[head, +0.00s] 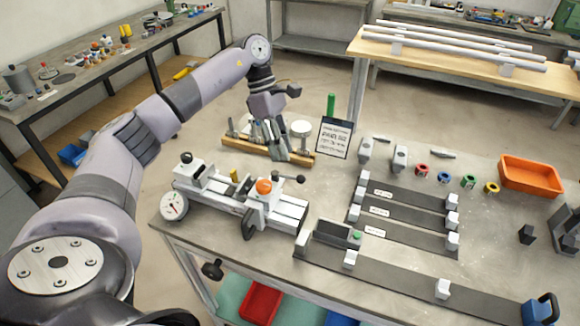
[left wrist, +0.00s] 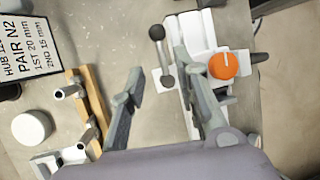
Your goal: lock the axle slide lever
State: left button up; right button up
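The slide jig (head: 240,200) stands at the left of the bench, with a dial gauge (head: 174,206) at its left end. The lever (head: 288,178) with a black ball knob sticks out from the slide beside an orange knob (head: 264,187). In the left wrist view the lever (left wrist: 162,58) shows between and beyond the fingertips, with the orange knob (left wrist: 223,66) to its right. My left gripper (head: 283,152) points down behind the jig, near the wooden rack. Its fingers (left wrist: 158,62) are apart and hold nothing. I see no contact with the lever. My right gripper is not in view.
The wooden rack (head: 240,146) with metal pins and a sign (head: 334,138) stand behind the jig. Dark rails (head: 410,218) with white blocks, small coloured rings and an orange bin (head: 530,175) lie to the right. The bench in front of the sign is clear.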

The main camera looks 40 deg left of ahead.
aim_at(288, 178)
pick_arm(q)
jog(key=p+x, duration=0.1)
jog(key=x, duration=0.5)
jog(key=shift+d, duration=0.1)
jog(key=shift+s+d+f, duration=0.1)
jog(key=shift+f, duration=0.1)
grip_shut()
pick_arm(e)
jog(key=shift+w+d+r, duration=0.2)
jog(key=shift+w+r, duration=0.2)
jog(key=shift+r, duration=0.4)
